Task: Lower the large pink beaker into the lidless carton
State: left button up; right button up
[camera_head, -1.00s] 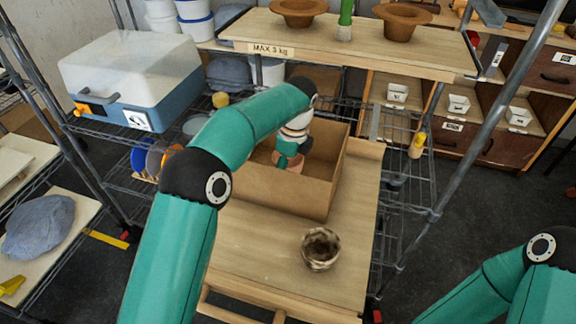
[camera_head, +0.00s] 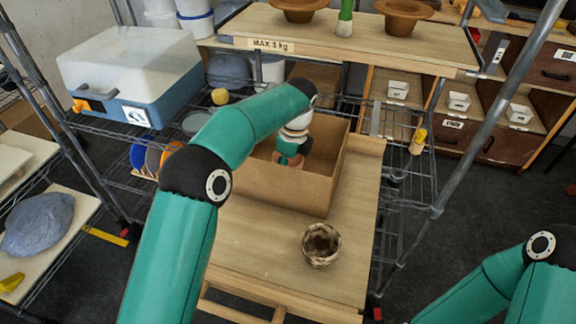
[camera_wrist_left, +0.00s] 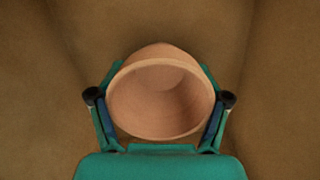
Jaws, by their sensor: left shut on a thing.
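The large pink beaker (camera_wrist_left: 160,98) is held between the two fingers of my left gripper (camera_wrist_left: 160,110), its open mouth facing the wrist camera. The left gripper is shut on it. In the head view my left gripper (camera_head: 291,150) reaches down inside the lidless carton (camera_head: 285,188), and only a small part of the beaker shows below it. The carton's brown walls surround the beaker in the wrist view. Whether the beaker touches the carton's floor cannot be told. My right gripper is out of view; only part of that arm shows at the lower right.
The carton stands on a wooden table (camera_head: 255,245). A mottled brown pot (camera_head: 321,245) stands in front of it, with bare tabletop around. A shelf (camera_head: 360,48) with brown bowls and a green object is behind. A metal rack post rises at the right.

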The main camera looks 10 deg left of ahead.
pick_arm(q)
jog(key=shift+f, duration=0.15)
jog(key=o, duration=1.3)
jog(key=shift+c, duration=0.2)
notch_tip(320, 180, up, 12)
jog(key=d, duration=0.1)
jog(key=shift+s+d, duration=0.2)
jog(key=shift+s, duration=0.05)
jog(key=shift+f, duration=0.1)
jog(key=shift+f, duration=0.15)
